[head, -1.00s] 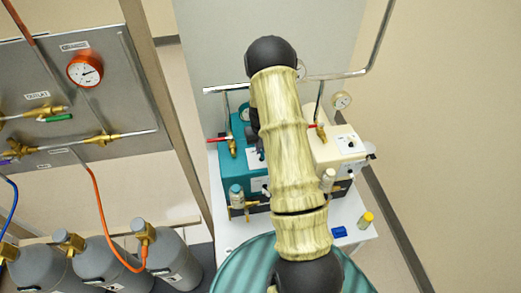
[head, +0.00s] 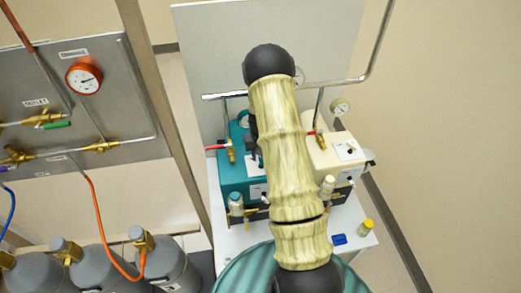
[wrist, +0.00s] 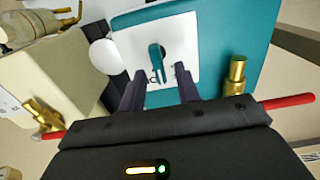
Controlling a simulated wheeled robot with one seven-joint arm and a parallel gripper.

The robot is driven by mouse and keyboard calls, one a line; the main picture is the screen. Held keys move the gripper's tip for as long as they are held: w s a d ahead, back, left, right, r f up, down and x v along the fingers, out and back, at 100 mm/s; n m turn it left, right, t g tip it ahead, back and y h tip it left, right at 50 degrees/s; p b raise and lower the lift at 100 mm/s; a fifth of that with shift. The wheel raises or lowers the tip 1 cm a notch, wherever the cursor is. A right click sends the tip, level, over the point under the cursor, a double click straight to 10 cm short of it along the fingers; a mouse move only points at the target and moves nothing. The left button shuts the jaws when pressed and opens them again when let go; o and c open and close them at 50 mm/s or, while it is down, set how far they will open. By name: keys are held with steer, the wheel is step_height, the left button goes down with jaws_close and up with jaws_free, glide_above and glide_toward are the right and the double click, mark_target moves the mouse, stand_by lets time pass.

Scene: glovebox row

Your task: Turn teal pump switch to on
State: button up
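The teal pump (head: 232,172) stands on a white table, left of and partly behind my arm in the head view. In the wrist view its teal top (wrist: 245,40) carries a white plate with a teal switch lever (wrist: 157,60). Small marks show by the lever's near end, too small to read. My gripper (wrist: 158,78) is open and empty. Its two dark fingers lie on either side of the lever's near end, over the plate's near edge. I cannot tell whether either finger touches the lever. In the head view the fingers are hidden by my arm.
A cream pump (head: 345,148) stands to the right, close by. Brass valves with red handles (wrist: 288,102) flank my gripper. Pipes and a gauge (head: 340,106) are behind. A yellow-capped vial (head: 366,227) and a blue item (head: 339,239) lie at the table's front right.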

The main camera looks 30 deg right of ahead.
step_height(320, 180, up, 17)
steer(key=b, duration=0.4)
steer(key=shift+r, duration=0.2)
stand_by(0.3)
steer(key=s+a+n+t, duration=0.2)
steer(key=s+a+n, duration=0.1)
steer(key=s+a, duration=1.3)
steer(key=s, duration=0.4)
steer(key=shift+t, duration=0.3)
steer(key=shift+w, duration=0.15)
